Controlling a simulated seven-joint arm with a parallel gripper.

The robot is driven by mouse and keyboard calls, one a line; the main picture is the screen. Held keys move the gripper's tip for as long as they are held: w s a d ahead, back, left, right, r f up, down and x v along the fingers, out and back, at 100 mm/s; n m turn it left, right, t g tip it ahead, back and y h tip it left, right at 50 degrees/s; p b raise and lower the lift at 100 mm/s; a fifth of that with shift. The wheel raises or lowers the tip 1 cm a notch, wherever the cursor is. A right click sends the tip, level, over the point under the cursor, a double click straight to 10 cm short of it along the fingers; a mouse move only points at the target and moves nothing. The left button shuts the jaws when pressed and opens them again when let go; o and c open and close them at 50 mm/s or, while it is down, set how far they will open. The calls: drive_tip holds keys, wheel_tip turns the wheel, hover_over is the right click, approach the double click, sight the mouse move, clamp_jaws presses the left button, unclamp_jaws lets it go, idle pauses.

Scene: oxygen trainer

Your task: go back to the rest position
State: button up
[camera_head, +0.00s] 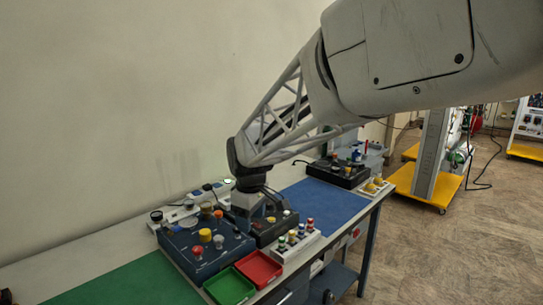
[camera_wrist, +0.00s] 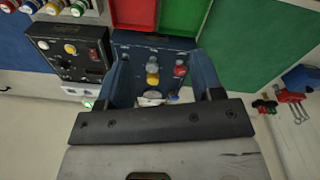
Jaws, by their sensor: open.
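My gripper (camera_head: 248,203) hangs at the end of my arm, above the bench, near the back right of the blue control box. Its fingertips do not show clearly in the head view. In the wrist view my gripper (camera_wrist: 158,82) is open, with nothing seen held between its fingers. The blue control box (camera_head: 185,243) carries red, yellow and grey knobs and gauges. In the wrist view a yellow knob (camera_wrist: 152,79) and a red knob (camera_wrist: 180,71) on it show between the fingers.
A black box (camera_head: 270,232) with a red switch stands beside my gripper. A row of coloured buttons (camera_head: 297,240), a red tray (camera_head: 259,268) and a green tray (camera_head: 229,288) lie in front. A blue mat (camera_head: 325,200) is largely clear. The wall (camera_head: 90,120) is close behind.

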drive_tip(key=s+d+r+m+t, duration=0.1)
drive_tip(key=s+d+r+m, duration=0.15)
drive_tip(key=s+d, duration=0.5)
drive_tip(key=s+d+r+m, duration=0.1)
drive_tip(key=s+d+m, duration=0.3)
drive_tip(key=s+d, duration=0.35)
drive_tip(key=s+d+f+m, duration=0.1)
drive_tip(key=s+d+m, duration=0.2)
drive_tip(key=s, duration=0.4)
drive_tip(key=s+d+f+m, duration=0.2)
drive_tip(key=s+d+m, duration=0.1)
drive_tip(key=s+d, duration=0.3)
drive_tip(key=shift+s+f+t, duration=0.15)
drive_tip(key=shift+s+t, duration=0.25)
drive_tip(key=shift+s, duration=0.85)
